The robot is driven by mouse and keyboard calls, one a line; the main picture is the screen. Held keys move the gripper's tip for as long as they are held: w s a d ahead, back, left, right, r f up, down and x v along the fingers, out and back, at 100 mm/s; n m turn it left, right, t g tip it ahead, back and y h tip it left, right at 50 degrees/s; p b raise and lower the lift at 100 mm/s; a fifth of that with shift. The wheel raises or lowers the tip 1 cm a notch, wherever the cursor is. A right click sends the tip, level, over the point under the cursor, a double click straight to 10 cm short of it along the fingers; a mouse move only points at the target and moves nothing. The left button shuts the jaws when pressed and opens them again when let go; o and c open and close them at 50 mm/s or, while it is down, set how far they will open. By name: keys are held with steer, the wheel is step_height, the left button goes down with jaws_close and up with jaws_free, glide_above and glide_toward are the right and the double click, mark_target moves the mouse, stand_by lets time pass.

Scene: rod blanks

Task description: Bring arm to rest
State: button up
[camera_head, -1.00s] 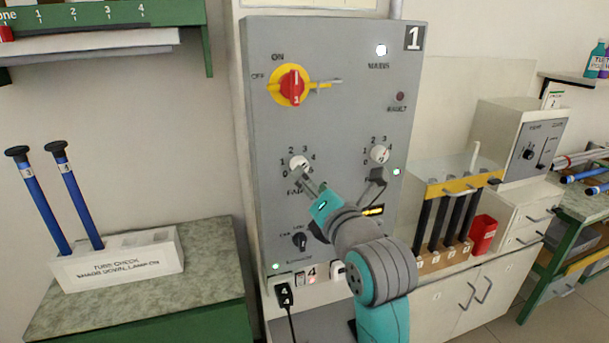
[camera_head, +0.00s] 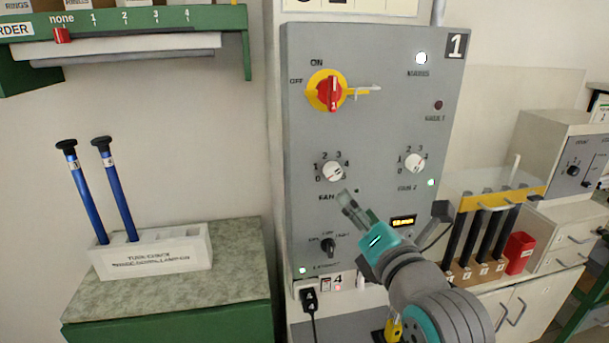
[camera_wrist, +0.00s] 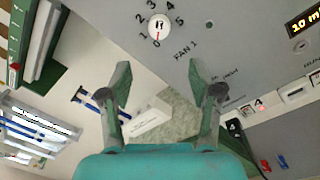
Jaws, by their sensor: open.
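My gripper (camera_head: 350,205) is in front of the lower middle of the grey control panel (camera_head: 385,110), just below the FAN 1 knob (camera_head: 332,171). In the wrist view, my gripper (camera_wrist: 162,88) has its two fingers spread wide with nothing between them. The FAN 1 knob also shows in the wrist view (camera_wrist: 157,27), beyond the fingertips and apart from them. My teal and grey arm reaches up from the lower right in the head view.
A white rack (camera_head: 155,258) with two blue rods stands on the left cabinet. A red-and-yellow main switch (camera_head: 328,92) is above the knobs. At right are a holder with dark rods (camera_head: 480,235) and a red cup (camera_head: 518,252). A black plug (camera_head: 309,298) hangs below the panel.

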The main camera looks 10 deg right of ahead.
steer(key=s+f+m+g, duration=0.1)
steer(key=s+f+m, duration=0.35)
steer(key=f, duration=0.45)
steer(key=s+f+m+h, duration=0.1)
steer(key=s+f+m, duration=0.35)
steer(key=f, duration=0.35)
steer(key=s+f+m+g, duration=0.1)
steer(key=s+f+m, duration=0.35)
steer(key=f, duration=0.45)
steer(key=s+f+m, duration=0.2)
steer(key=s+m, duration=0.2)
steer(key=s, duration=0.5)
steer(key=s+f+m+g, duration=0.1)
steer(key=s+f+m, duration=0.2)
steer(key=s, duration=0.7)
steer(key=s+f+m, duration=0.3)
steer(key=s+m, duration=0.4)
steer(key=s, duration=0.2)
steer(key=shift+s+a+g, duration=0.15)
steer(key=shift+a+g, duration=0.1)
steer(key=shift+g, duration=0.05)
